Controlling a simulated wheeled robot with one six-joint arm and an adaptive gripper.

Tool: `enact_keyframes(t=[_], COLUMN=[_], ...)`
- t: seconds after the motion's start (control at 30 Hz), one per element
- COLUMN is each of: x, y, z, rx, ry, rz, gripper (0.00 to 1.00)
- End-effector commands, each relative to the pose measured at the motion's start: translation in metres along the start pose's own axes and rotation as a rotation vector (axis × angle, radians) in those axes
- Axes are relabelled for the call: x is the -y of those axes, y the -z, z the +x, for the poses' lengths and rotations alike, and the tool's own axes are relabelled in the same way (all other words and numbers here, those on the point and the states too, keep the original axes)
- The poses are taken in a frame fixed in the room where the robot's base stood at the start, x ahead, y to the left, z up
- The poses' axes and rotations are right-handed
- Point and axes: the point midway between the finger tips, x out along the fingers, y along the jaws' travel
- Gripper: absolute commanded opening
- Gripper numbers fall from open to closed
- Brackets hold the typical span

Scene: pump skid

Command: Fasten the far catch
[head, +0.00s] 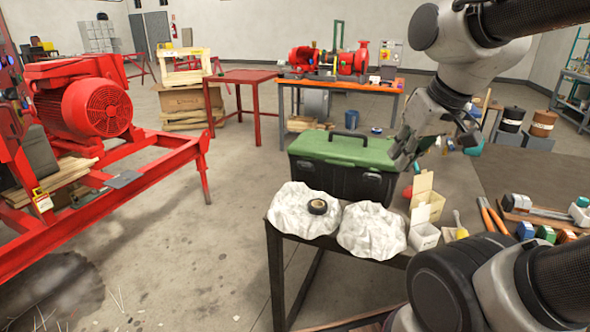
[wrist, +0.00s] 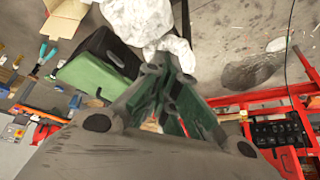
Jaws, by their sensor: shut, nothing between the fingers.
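The toolbox (head: 335,182) has a black body and a green lid (head: 340,149) with a dark handle on top. It stands on the near workbench, and the lid looks down. Dark catches on its front face are too small to tell fastened from open. In the wrist view the green lid (wrist: 92,78) and black body lie left of my fingers. My gripper (head: 397,160) is shut and empty at the right end of the toolbox, hiding part of that end. In the wrist view the fingers (wrist: 165,122) point away; contact with the box cannot be told.
Two crumpled white cloths (head: 372,230) lie in front of the toolbox, the left one with a black tape roll (head: 317,206). An open carton (head: 424,200) and hand tools lie to the right. A red motor skid (head: 95,110) stands at left, with clear floor between.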

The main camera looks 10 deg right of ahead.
Motion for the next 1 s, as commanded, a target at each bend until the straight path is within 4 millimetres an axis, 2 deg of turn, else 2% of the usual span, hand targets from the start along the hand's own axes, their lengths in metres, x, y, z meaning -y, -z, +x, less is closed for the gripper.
enact_keyframes(t=[0.2,0.3,0.4,0.5,0.57,0.63,0.73,0.83,1.0], x=[0.08,0.115,0.141,0.158,0.165,0.171,0.175,0.178,0.185], y=[0.136,0.19,0.227,0.243,0.243,0.234,0.207,0.174,0.127], z=[0.076,0.117,0.16,0.204,0.229,0.254,0.278,0.287,0.282], rx=[-0.284,-0.426,-0.536,-0.603,-0.621,-0.617,-0.575,-0.503,-0.384], ry=[0.144,0.115,0.012,-0.156,-0.284,-0.454,-0.715,-0.964,-1.272], rz=[-0.211,-0.279,-0.338,-0.405,-0.453,-0.522,-0.639,-0.756,-0.9], gripper=[0.0,0.0,0.0,0.0,0.0,0.0,0.0,0.0,0.0])
